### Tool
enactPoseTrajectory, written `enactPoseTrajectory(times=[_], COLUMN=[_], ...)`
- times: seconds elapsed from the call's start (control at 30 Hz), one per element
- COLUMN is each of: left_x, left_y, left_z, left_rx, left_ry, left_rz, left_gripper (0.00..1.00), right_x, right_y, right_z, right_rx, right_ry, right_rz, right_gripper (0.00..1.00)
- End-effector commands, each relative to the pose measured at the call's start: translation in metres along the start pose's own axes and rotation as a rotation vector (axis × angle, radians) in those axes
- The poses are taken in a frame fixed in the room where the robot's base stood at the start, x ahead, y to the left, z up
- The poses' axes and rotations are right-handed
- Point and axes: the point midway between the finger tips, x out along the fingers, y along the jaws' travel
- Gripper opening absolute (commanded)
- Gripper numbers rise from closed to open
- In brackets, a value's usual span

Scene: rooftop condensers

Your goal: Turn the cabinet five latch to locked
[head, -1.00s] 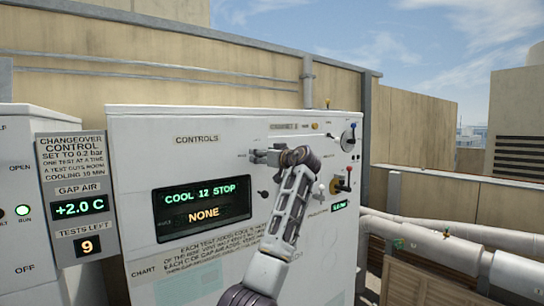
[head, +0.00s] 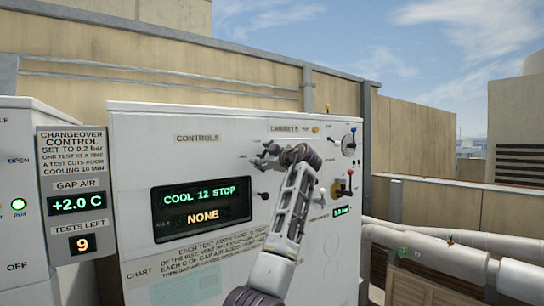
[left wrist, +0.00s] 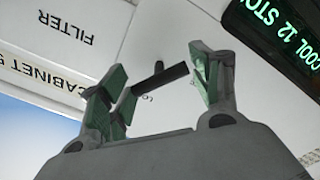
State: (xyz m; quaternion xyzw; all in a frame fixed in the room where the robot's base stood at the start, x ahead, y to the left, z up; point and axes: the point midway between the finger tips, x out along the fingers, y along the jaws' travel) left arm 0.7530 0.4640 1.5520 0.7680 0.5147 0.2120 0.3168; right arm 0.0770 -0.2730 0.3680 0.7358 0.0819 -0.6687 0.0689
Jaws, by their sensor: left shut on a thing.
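The cabinet five latch is a short black handle (left wrist: 160,78) on the white panel in the left wrist view. It lies across the gap between the green-padded fingers of my left gripper (left wrist: 162,88), which is shut on it. The "CABINET 5" label (left wrist: 42,82) reads upside down there, and lettering beside the handle is partly covered by a finger. In the head view my left gripper (head: 264,158) is at the panel's upper right, under the "CABINET 5" label (head: 284,128); the gripper hides the latch there. My right gripper is not in view.
A display (head: 203,209) reads "COOL 12 STOP" and "NONE" left of my arm. Another small black handle (head: 263,195) sits below my gripper. Pipes (head: 440,245) run at the right.

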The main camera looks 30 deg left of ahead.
Motion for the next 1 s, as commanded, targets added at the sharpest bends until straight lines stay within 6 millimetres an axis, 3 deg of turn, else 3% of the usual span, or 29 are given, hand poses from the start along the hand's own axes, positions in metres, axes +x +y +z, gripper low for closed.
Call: enactPoseTrajectory(times=[0.6,1.0], left_x=[-0.001,-0.002], left_y=[0.004,0.005], left_z=[-0.006,-0.008], left_rx=[-0.477,-0.612], left_ry=[0.002,0.003], left_rz=[0.013,0.015], left_gripper=[0.4,0.4], right_x=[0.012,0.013], right_y=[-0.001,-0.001], right_z=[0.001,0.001], right_rx=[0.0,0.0], right_ry=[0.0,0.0], right_rz=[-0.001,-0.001], right_gripper=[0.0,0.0])
